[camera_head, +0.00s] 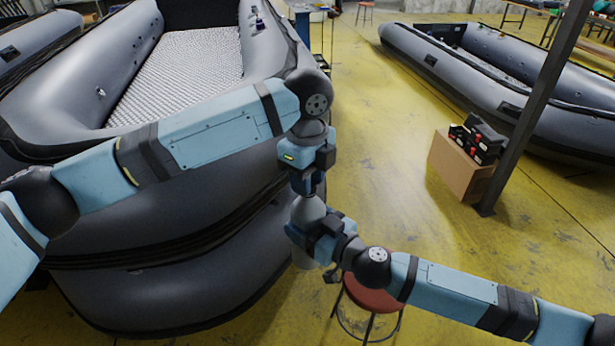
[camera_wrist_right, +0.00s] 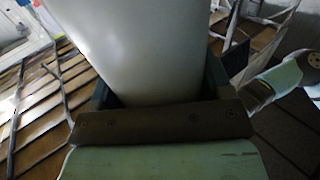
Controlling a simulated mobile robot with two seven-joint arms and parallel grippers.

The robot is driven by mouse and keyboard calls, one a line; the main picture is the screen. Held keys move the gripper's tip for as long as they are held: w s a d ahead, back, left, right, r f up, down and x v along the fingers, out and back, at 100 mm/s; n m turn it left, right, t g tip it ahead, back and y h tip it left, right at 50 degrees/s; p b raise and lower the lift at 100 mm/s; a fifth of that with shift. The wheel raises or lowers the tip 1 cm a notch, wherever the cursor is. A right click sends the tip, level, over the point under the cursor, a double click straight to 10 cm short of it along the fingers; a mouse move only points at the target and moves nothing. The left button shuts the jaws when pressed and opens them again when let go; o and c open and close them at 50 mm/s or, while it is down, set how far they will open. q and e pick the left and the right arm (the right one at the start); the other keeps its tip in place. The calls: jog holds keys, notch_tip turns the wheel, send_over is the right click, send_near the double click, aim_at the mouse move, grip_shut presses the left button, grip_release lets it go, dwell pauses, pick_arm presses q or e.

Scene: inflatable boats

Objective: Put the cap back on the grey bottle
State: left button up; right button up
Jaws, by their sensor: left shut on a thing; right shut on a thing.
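The grey bottle (camera_head: 308,211) is in the middle of the head view, about upright. My right gripper (camera_head: 308,238) is shut around its body; the bottle's lower part shows below the jaws. In the right wrist view the bottle (camera_wrist_right: 140,45) fills the space between the fingers (camera_wrist_right: 160,95) as a large pale cylinder. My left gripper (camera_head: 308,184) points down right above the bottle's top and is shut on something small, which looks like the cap. The jaws hide most of it, and I cannot tell whether it touches the bottle's neck.
A large grey inflatable boat (camera_head: 215,215) lies close on the left, beside the bottle. A red stool (camera_head: 371,296) stands below my right arm. A cardboard box (camera_head: 458,168) with black and red items stands by a dark post (camera_head: 530,115). The yellow floor between is clear.

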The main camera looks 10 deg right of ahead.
pick_arm(q)
jog(key=m, duration=1.5)
jog(key=shift+m, duration=0.3)
jog(key=m, duration=0.5)
jog(key=o, duration=0.9)
